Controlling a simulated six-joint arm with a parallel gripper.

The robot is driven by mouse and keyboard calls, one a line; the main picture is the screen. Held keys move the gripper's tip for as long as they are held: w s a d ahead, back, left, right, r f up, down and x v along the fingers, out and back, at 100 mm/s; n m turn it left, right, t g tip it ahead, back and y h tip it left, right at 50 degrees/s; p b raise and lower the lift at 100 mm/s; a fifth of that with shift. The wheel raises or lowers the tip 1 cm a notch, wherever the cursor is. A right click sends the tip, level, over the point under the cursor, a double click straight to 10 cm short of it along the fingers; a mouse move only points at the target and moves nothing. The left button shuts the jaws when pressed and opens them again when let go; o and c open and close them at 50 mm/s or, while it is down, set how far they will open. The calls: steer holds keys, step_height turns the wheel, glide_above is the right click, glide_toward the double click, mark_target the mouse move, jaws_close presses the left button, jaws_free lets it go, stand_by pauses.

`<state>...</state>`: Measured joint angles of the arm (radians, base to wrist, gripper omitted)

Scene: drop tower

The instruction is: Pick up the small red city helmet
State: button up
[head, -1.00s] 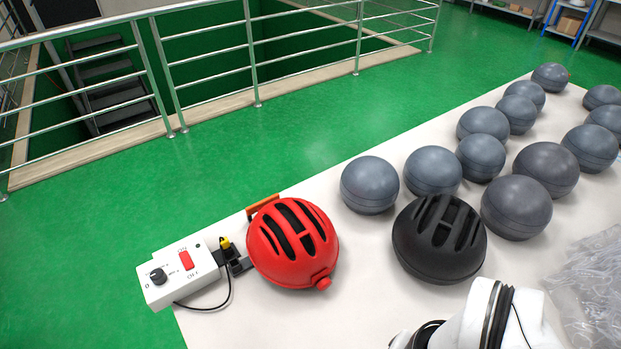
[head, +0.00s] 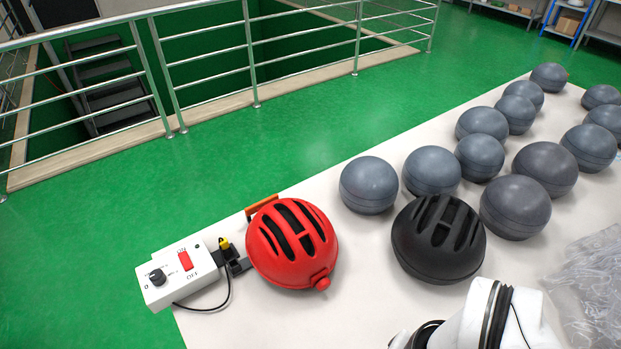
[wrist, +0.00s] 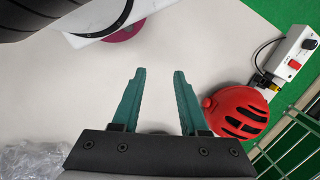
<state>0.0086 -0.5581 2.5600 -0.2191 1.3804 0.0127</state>
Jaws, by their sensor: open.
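The small red city helmet (head: 291,243) sits on the white table, with dark vent slots on top and a small red knob at its lower right edge. It also shows in the wrist view (wrist: 238,112), to the right of my gripper (wrist: 161,72). My gripper's two teal fingers are apart with nothing between them, over bare table. The fingers do not touch the helmet. In the head view only part of my white arm shows at the bottom, and the fingers are out of frame.
A black helmet (head: 438,240) stands right of the red one, with several grey balls (head: 368,185) behind. A white switch box (head: 180,275) with a cable is close on the red helmet's left. Clear plastic (head: 598,285) lies at the right. The table front is bare.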

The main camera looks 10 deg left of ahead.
step_height(320, 180, up, 6)
steer(key=n+t+h, duration=0.2)
steer(key=n, duration=1.2)
glide_above(284, 225)
steer(key=s+a, duration=0.1)
steer(key=s, duration=0.2)
steer(key=w+f, duration=0.1)
steer(key=f, duration=0.9)
steer(key=w+d+f, duration=0.1)
steer(key=f, duration=0.4)
steer(key=shift+w, duration=0.35)
steer(key=shift+r, duration=0.1)
jaws_close()
steer(key=shift+a, duration=0.1)
